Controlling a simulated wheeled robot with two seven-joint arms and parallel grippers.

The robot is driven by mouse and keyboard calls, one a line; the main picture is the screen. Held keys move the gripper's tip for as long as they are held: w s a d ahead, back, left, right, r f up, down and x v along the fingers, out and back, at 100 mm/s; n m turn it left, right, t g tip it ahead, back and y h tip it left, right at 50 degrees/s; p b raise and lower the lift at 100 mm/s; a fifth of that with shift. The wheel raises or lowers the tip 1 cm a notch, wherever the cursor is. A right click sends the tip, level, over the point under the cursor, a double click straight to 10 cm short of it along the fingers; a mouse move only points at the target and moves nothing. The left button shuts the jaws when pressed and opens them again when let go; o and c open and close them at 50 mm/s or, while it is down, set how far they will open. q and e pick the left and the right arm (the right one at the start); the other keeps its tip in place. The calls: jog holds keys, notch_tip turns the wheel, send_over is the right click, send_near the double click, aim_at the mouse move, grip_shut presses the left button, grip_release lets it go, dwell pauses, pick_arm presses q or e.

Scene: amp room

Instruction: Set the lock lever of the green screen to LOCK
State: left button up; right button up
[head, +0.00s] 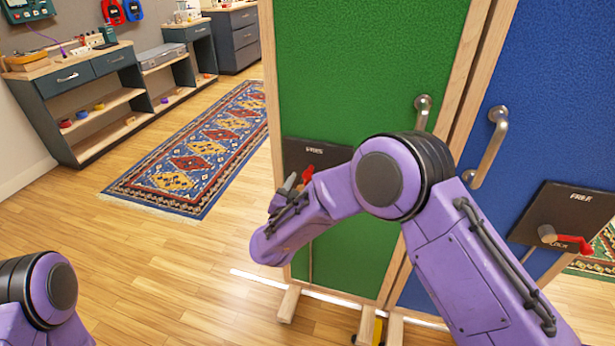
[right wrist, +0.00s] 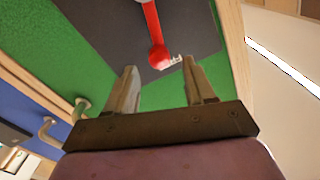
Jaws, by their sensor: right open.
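The green screen (head: 365,70) stands in front of me, with a dark lock plate (head: 330,153) low on its left side. Its red lock lever (head: 307,174) is partly hidden by my right arm. In the right wrist view the red lever (right wrist: 153,25) runs from a grey hub at the top edge to a round knob. Small white letters beside the knob are unreadable there. My right gripper (head: 294,184) is at the plate. Its open fingers (right wrist: 163,80) are spread just short of the knob, with nothing between them. My left gripper is out of view.
A blue screen (head: 560,80) adjoins on the right, with its own plate (head: 560,212) and red lever (head: 572,242). Both screens have metal handles (head: 423,110). A patterned rug (head: 195,150) and workbenches (head: 85,85) lie left. The wooden floor (head: 150,270) is clear.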

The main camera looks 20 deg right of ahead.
aim_at(306, 178)
jog(key=x, duration=0.5)
jog(key=shift+d, duration=0.1)
jog(key=shift+w, duration=0.2)
grip_shut()
